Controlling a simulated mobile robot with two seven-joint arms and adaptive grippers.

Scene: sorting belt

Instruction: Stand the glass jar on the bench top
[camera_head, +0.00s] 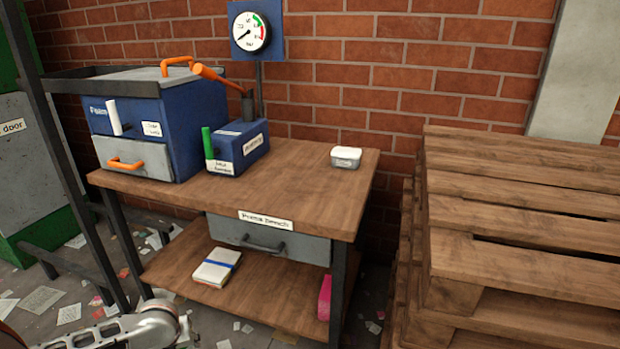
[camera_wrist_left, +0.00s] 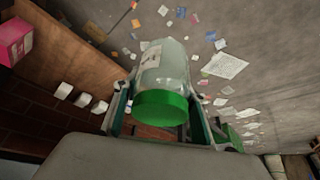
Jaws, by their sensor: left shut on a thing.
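The glass jar (camera_wrist_left: 163,68) shows in the left wrist view, clear with a green lid (camera_wrist_left: 160,107) and a pale label. My left gripper (camera_wrist_left: 162,90) is shut on it, with a finger on either side. The lid end is nearer the wrist camera. The jar and the gripper's fingers do not show in the head view, where only part of my arm is at the lower left. The bench top (camera_head: 245,195) is brown wood, with bare room in its middle and front. My right gripper is not in view.
The lower shelf holds a notebook (camera_head: 217,268) and a pink item (camera_head: 325,297). Pallets (camera_head: 520,220) stand right.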

